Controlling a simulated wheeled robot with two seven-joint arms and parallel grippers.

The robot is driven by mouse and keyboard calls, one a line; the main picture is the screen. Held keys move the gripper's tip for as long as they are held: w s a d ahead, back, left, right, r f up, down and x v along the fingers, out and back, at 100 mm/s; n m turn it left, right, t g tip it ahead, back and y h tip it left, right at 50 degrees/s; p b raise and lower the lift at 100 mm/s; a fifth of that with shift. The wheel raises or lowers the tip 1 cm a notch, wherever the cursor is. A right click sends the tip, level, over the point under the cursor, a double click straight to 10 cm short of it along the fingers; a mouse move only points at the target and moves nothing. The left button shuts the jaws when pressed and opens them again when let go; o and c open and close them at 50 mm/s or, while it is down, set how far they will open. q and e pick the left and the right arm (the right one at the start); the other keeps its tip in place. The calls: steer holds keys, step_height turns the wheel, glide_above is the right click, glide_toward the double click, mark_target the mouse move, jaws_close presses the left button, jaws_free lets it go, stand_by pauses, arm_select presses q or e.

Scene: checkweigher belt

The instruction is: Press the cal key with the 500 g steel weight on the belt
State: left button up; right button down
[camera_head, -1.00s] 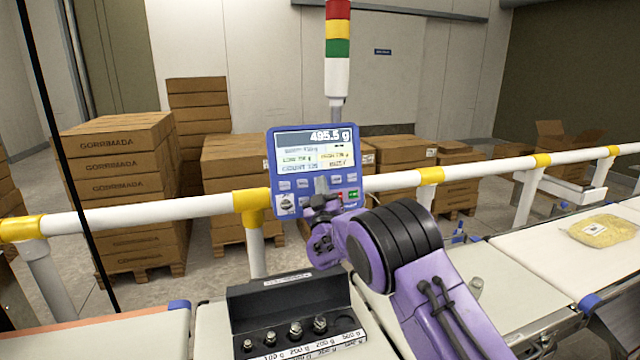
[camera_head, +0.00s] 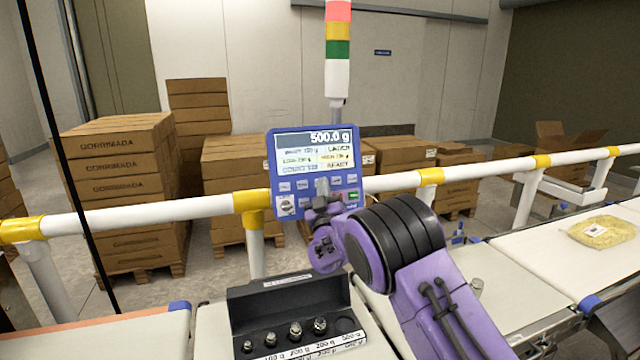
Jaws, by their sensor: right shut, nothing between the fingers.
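The blue control panel (camera_head: 271,172) stands behind the belt, its screen (camera_head: 315,152) reading 500.0 g. Two rows of keys lie below the screen. My right gripper (camera_head: 322,186) is shut and empty, its tips in front of the middle keys, hiding some of them. I cannot tell whether the tips touch a key or which key is the cal key. A small steel weight (camera_head: 476,287) stands upright on the checkweigher belt (camera_head: 510,283), right of my right arm. My left gripper is out of view.
A black weight case (camera_head: 287,291) lies open in front, holding several steel weights, with an empty round slot at its right. A yellow bag (camera_head: 601,231) lies on the right belt. A white and yellow rail (camera_head: 150,212) runs behind. A stack light (camera_head: 338,45) rises above the panel.

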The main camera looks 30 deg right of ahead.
steer(key=s, duration=0.1)
steer(key=s+r, duration=0.1)
steer(key=s, duration=0.1)
steer(key=s+a+p, duration=0.1)
steer(key=shift+s+r, duration=0.15)
steer(key=shift+s, duration=0.15)
stand_by(0.8)
